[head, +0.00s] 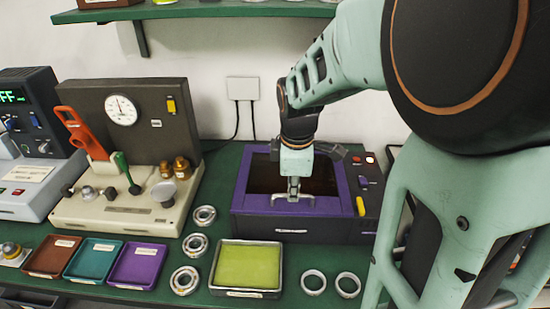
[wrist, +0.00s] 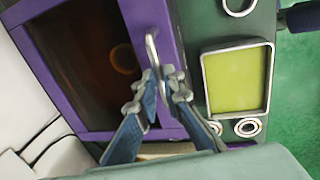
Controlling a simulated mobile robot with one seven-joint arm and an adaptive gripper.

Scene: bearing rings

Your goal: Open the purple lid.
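The purple lid (head: 240,190) has a dark window and lies flat and closed on a purple and black box. A metal handle (head: 279,199) is on its front edge. My gripper (head: 293,188) points down at this handle. In the wrist view, the lid (wrist: 165,35) fills the upper left and the curved handle (wrist: 151,48) runs down to my fingertips (wrist: 163,82). The two fingertips are close together with the handle's lower part between or just beside them. Whether they press on it is unclear, since the fingers hide that part.
A lime tray (head: 247,293) and several bearing rings (head: 195,245) lie in front of the box. Small brown, teal and purple trays (head: 137,264) are at the front left. A beige gauge machine (head: 120,215) stands left of the box. A green shelf (head: 220,10) hangs above.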

